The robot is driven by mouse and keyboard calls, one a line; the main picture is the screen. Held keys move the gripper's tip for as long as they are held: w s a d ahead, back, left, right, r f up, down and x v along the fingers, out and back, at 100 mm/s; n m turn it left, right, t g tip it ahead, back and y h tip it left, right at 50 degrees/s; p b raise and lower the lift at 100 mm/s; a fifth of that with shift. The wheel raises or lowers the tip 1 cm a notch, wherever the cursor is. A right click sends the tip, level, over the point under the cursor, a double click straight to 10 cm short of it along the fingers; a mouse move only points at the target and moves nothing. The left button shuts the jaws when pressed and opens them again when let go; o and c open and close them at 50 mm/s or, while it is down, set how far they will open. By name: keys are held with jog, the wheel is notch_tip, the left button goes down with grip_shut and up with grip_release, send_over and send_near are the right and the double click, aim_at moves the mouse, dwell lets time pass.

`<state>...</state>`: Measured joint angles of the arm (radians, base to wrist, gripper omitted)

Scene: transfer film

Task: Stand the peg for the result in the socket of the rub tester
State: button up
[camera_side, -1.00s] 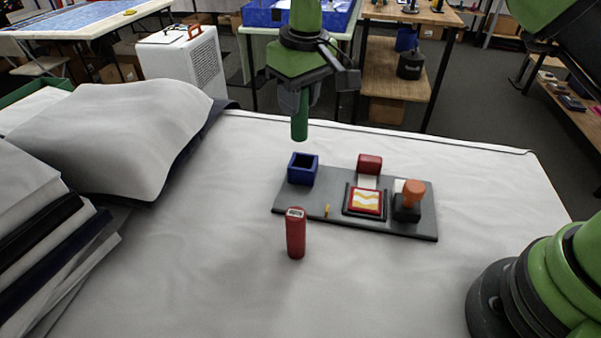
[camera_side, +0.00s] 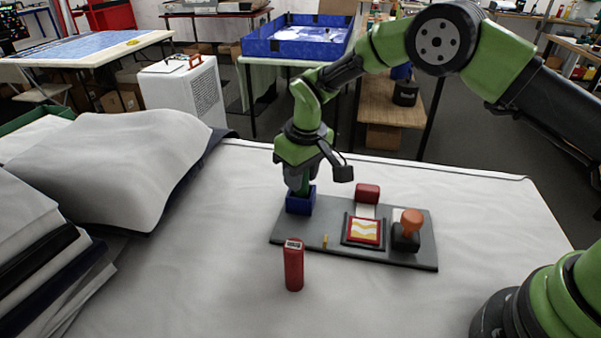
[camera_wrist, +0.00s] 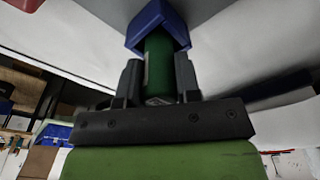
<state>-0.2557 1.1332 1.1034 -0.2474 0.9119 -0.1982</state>
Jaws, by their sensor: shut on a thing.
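The rub tester is a grey plate (camera_side: 352,250) with a blue square socket (camera_side: 300,206) at its left end. My gripper (camera_side: 299,188) is right above this socket. It is shut on a green peg, which shows between the fingers in the wrist view (camera_wrist: 160,68). The peg's far end goes into the opening of the blue socket (camera_wrist: 152,22); how deep it sits cannot be told. A red peg (camera_side: 294,270) with a small printed label on top stands upright on the white table cover, in front of the plate.
The plate also carries a framed red-and-yellow patch (camera_side: 363,231), a red block (camera_side: 367,193), an orange-knobbed black stamp (camera_side: 406,238) and a small yellow pin (camera_side: 325,241). A grey pillow-like bag (camera_side: 120,165) and stacked cloth (camera_side: 45,255) fill the left. The cover's front is mostly clear.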

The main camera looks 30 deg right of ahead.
jog(key=shift+f, duration=0.1)
jog(key=o, duration=0.9)
